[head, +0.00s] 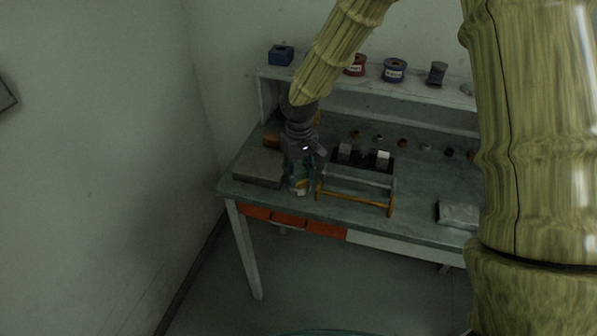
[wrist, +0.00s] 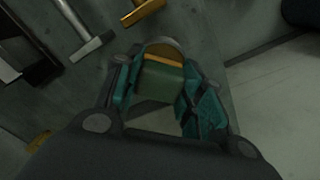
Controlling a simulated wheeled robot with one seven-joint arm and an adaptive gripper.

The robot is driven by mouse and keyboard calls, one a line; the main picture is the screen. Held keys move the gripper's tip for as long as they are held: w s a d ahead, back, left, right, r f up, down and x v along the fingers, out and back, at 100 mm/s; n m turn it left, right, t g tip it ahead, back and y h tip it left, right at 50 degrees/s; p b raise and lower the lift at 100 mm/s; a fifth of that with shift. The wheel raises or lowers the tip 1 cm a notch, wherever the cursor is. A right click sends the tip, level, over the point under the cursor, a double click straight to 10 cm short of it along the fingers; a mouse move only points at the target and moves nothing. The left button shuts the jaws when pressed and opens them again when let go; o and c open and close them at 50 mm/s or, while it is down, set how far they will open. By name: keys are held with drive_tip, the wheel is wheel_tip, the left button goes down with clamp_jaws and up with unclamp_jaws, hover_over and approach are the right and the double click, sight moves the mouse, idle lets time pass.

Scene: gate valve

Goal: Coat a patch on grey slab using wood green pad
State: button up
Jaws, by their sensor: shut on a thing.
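The grey slab (head: 256,168) lies flat at the left end of the workbench in the head view. My gripper (head: 299,182) is low over the bench, just right of the slab and near the front edge. In the wrist view my gripper (wrist: 160,98) is shut on the wood green pad (wrist: 158,82), a green block with a wooden strip across it, held between teal fingers. In the head view the pad is small and dark, partly hidden by the gripper. I cannot tell whether the pad touches anything, and I cannot make out a coated patch on the slab.
A rack with a wooden rail (head: 355,199) stands close to the right of my gripper. A pale block-like packet (head: 458,214) lies at the right front. Spools, including a blue one (head: 394,70), stand on the back shelf. A hammer-like tool (wrist: 92,46) shows in the wrist view.

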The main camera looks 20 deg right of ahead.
sight(299, 171)
drive_tip(key=shift+r+p, duration=2.85)
drive_tip(key=shift+r, duration=0.6)
drive_tip(key=shift+f, duration=0.15)
drive_tip(key=shift+s+a+f+b, duration=0.15)
drive_tip(key=shift+f+b, duration=0.1)
drive_tip(key=shift+b, duration=0.25)
drive_tip(key=s+f+b, duration=0.1)
drive_tip(key=b, duration=0.1)
drive_tip(key=s+a+f+m+b, duration=0.1)
drive_tip(key=f+b, duration=0.1)
drive_tip(key=shift+s+m, duration=0.2)
drive_tip(key=shift+m, duration=0.1)
drive_tip(key=shift+s+a+f+m+b, duration=0.2)
drive_tip(key=shift+s+f+m+b, duration=0.1)
drive_tip(key=shift+s+b, duration=0.25)
